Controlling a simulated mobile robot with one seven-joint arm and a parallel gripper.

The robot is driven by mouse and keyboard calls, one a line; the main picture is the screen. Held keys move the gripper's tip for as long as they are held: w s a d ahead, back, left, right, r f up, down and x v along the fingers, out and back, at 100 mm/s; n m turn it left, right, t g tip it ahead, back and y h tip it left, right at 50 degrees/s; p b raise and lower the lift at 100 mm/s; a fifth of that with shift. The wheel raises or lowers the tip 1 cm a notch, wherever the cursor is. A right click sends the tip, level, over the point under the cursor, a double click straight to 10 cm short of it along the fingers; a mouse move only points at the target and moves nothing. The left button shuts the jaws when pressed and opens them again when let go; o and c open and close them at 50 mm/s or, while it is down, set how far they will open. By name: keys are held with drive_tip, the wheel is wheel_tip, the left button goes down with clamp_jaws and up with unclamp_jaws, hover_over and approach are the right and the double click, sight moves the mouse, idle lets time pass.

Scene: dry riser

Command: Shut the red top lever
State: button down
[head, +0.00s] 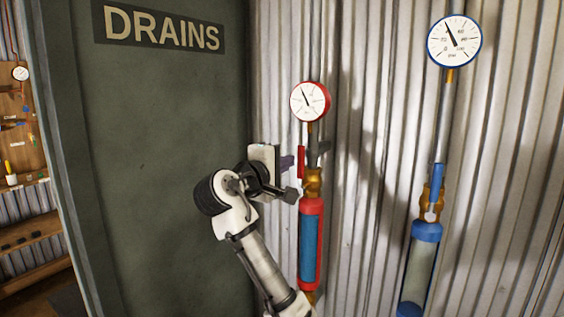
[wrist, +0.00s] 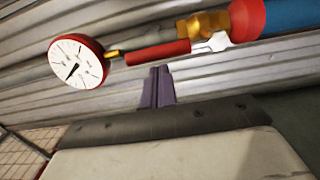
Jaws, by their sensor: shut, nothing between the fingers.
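The red top lever (head: 301,162) stands upright along the pipe below the red-rimmed gauge, above the brass valve (head: 312,184). In the wrist view the red lever (wrist: 157,53) runs from the brass valve (wrist: 205,24) toward the gauge, in line with the pipe. My gripper (head: 287,162) is just left of the lever in the head view. In the wrist view its purple fingers (wrist: 158,86) are together and empty, with tips close to the lever's edge. I cannot tell whether they touch it.
The red-rimmed gauge (head: 310,101) is above the lever and a red-framed blue cylinder (head: 311,245) below the valve. A second line with a blue lever (head: 438,177) and blue-rimmed gauge (head: 454,41) is to the right. A green DRAINS door (head: 160,130) is at left, beside the corrugated wall.

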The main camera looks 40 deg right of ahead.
drive_tip(key=shift+s+d+m+b, duration=0.2)
drive_tip(key=shift+s+m+b, duration=0.2)
drive_tip(key=shift+m, duration=0.4)
drive_tip(key=shift+s+d+r+m+b, duration=0.1)
drive_tip(key=shift+s+d+m+b, duration=0.15)
drive_tip(key=shift+s+m+b, duration=0.65)
drive_tip(key=s+d+f+m+b, duration=0.2)
drive_tip(key=s+m, duration=0.4)
drive_tip(key=m, duration=0.7)
wheel_tip(320, 180, down, 3)
drive_tip(key=shift+d+r+y+b, duration=0.1)
drive_tip(key=shift+d+y+b, duration=0.3)
drive_tip(key=shift+b, duration=0.1)
